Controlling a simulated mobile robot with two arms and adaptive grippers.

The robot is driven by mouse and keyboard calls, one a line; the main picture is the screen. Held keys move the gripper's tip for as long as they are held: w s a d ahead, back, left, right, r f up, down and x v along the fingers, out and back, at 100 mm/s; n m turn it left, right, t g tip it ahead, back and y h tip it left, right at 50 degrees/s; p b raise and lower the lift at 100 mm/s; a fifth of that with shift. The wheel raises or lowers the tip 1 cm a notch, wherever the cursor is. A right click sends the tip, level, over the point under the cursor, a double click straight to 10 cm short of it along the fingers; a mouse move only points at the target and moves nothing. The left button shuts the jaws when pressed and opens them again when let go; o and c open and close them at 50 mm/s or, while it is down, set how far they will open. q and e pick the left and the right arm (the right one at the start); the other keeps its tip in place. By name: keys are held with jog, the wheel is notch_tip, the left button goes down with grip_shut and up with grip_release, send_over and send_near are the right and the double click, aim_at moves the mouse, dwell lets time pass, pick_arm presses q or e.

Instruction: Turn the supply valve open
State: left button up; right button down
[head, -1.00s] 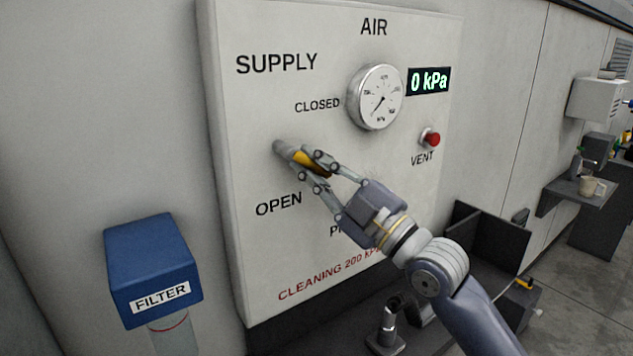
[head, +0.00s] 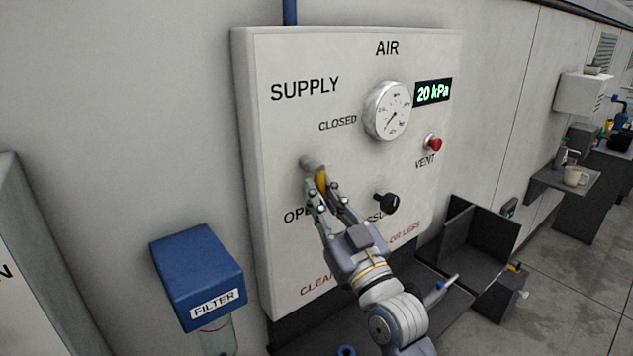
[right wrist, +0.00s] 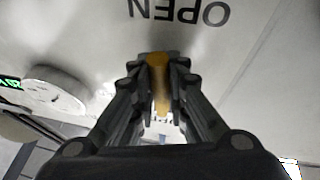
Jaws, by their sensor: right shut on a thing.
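The supply valve has a yellow lever handle (head: 321,182) on a grey hub (head: 311,162), set on the white AIR panel (head: 270,250) below the word SUPPLY. The handle slopes down from the hub toward the OPEN label, which the gripper partly covers. My right gripper (head: 318,192) is shut on the yellow handle, and its fingers hide part of it. In the right wrist view the handle (right wrist: 159,84) lies between the two fingers, near the OPEN lettering. The digital readout (head: 433,92) shows 20 kPa. My left gripper is not in view.
A round gauge (head: 387,111), a red vent button (head: 434,144) and a black knob (head: 387,203) are on the panel right of the valve. A blue filter housing (head: 197,277) stands at lower left. A dark open bin (head: 470,243) is at lower right.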

jog(key=shift+s+a+r+m+h+p, duration=0.15)
jog(key=shift+m+h+p, duration=0.15)
jog(key=shift+m, duration=0.2)
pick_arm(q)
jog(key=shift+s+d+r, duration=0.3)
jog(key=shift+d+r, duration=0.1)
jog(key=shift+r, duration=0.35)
pick_arm(e)
jog(key=shift+m, duration=0.4)
jog(key=shift+a, duration=0.1)
jog(key=c, duration=1.6)
grip_release()
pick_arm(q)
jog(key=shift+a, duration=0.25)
pick_arm(e)
jog(key=shift+o, duration=0.2)
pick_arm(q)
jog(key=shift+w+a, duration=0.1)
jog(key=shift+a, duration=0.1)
pick_arm(e)
jog(key=shift+s+f, duration=0.1)
jog(key=shift+f, duration=0.1)
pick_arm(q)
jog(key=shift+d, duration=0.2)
pick_arm(e)
jog(key=v, duration=1.2)
jog(key=shift+a+f, duration=0.1)
